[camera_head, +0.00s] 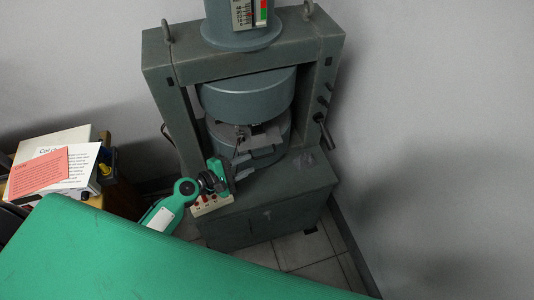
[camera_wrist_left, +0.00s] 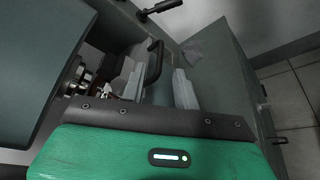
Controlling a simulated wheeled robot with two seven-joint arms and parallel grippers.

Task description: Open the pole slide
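A big grey magnet frame (camera_head: 185,110) stands against the wall, with a round upper pole (camera_head: 248,95) and a lower pole (camera_head: 265,158). Light grey metal parts (camera_head: 265,134), seemingly of the pole slide, sit in the gap between the poles. My left gripper (camera_head: 241,162) is at the front of this gap. In the left wrist view my two grey fingers (camera_wrist_left: 160,88) stand apart. A dark bar handle (camera_wrist_left: 155,58) shows between them, toward their tips; I cannot tell whether they touch it. My right gripper is not in view.
A lever handle (camera_head: 324,131) sticks out of the frame's right side. A panel with red switches (camera_head: 211,203) is below my left wrist. A stand at left holds a red card (camera_head: 38,172) and papers. Tiled floor (camera_head: 310,250) is clear at front right.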

